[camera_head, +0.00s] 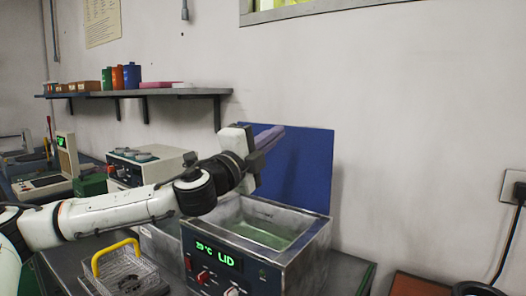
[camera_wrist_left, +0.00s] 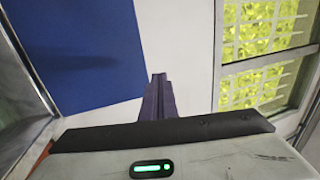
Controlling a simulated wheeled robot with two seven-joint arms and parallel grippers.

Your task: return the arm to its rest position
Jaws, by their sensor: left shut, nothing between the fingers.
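My left arm comes in from the left in the head view, and its gripper (camera_head: 268,137) is raised above the metal bath (camera_head: 312,236). The fingers are together with nothing between them. In the left wrist view the shut fingers (camera_wrist_left: 157,98) point toward the wall. The bath's display reads green figures and "LID". A blue panel (camera_head: 300,178) stands upright behind the bath; it also fills the upper left of the left wrist view (camera_wrist_left: 75,50). My right gripper is not in view.
A wire basket with a yellow handle (camera_head: 122,268) stands left of the bath. A shelf (camera_head: 175,93) with boxes and bottles runs along the wall. A white device (camera_head: 150,160) stands behind my arm. A socket with a black cable (camera_head: 512,187) is at the right. The air right of the gripper is clear.

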